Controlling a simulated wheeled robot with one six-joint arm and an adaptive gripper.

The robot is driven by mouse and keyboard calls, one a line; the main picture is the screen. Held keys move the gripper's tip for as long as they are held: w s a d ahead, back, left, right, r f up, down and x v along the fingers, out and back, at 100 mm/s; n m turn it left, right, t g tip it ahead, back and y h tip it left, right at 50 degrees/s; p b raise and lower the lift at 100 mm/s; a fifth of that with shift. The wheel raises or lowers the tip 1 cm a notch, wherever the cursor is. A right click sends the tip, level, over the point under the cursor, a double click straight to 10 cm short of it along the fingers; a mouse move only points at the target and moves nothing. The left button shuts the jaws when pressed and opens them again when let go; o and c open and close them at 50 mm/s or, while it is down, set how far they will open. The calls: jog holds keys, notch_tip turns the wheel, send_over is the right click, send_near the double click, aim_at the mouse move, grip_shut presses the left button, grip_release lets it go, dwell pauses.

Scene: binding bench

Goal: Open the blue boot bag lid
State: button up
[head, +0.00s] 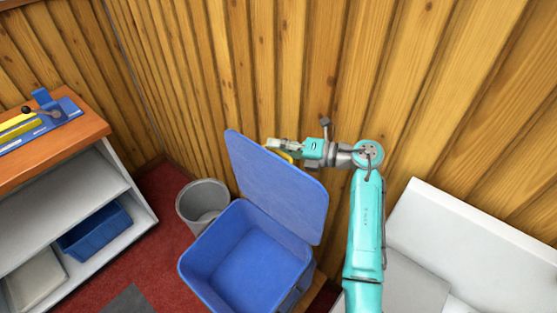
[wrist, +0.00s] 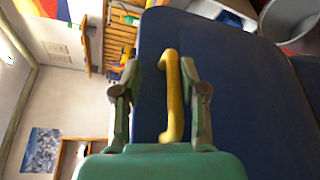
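The blue boot bag (head: 205,276) is an open box in the head view, and its inside shows empty. Its blue lid (head: 276,190) stands raised, tilted up at the box's back edge. The lid also fills much of the wrist view (wrist: 240,110), with a yellow handle (wrist: 173,100) on it. My gripper (head: 280,146) is at the lid's upper edge, partly behind it. In the wrist view its fingers (wrist: 160,68) are spread on either side of the handle, with a clear gap to the left finger. The handle is mostly hidden in the head view.
A grey bin (head: 203,203) stands close behind the bag, against the wooden wall (head: 290,60). At left is a shelf unit (head: 60,140) with a blue tray (head: 95,230). A white bench (head: 455,240) is at right. Red floor lies between shelf and bag.

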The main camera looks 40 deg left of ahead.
jog(key=shift+r, duration=1.4)
jog(key=shift+d, duration=0.1)
